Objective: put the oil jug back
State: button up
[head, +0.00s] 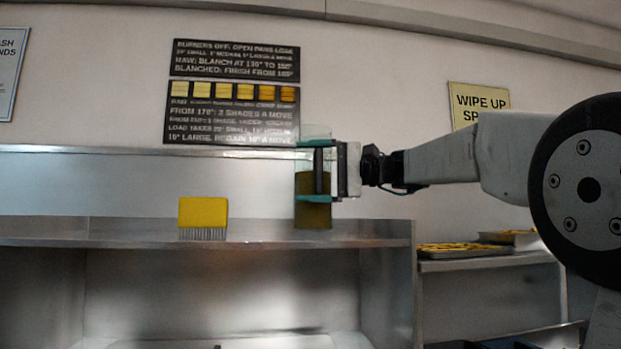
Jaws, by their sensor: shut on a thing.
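The oil jug (313,216) is a clear, straight-sided container with dark yellow-brown oil filling its lower part. It is upright at the right part of the steel shelf (120,242). My gripper (315,172) reaches in from the right and is shut on the jug, with teal finger pads at two heights. The jug's base is close to the shelf's top; I cannot tell whether it touches. Part of the jug's right side is hidden by the gripper.
A yellow brush or scraper (203,214) stands on the shelf left of the jug. A lower steel counter at right holds trays of fries (463,249). Dark wall signs (234,92) hang behind. The shelf between brush and jug is clear.

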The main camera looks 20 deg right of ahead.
jog(key=shift+s+f, duration=0.1)
jog(key=shift+f, duration=0.6)
jog(key=o, duration=1.4)
jog(key=v, duration=1.2)
